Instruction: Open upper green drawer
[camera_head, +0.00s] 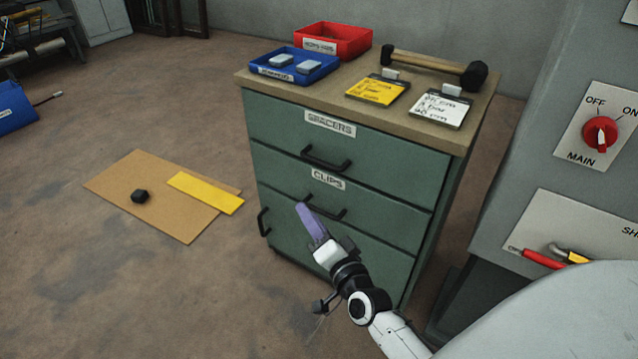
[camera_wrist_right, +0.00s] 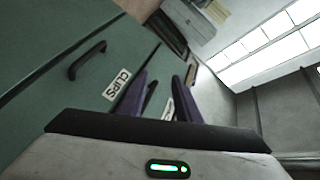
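The green cabinet has an upper drawer (camera_head: 390,148) labelled SPACERS, with a black bar handle (camera_head: 326,164). This drawer is shut. Below it is the shut CLIPS drawer (camera_head: 390,205); its label (camera_wrist_right: 117,84) and handle (camera_wrist_right: 87,60) show in the right wrist view. My right gripper (camera_head: 306,212) has purple fingers and appears in front of the CLIPS drawer in the head view, below the upper handle. In the right wrist view its fingers (camera_wrist_right: 160,92) are apart, and I see nothing clearly held between them. My left gripper is not in view.
On the cabinet top stand a blue tray (camera_head: 262,72), a red bin (camera_head: 350,43), a hammer (camera_head: 430,62), and yellow and white note cards. A grey switch panel (camera_head: 570,60) rises at right. Cardboard (camera_head: 150,205) lies on the left floor.

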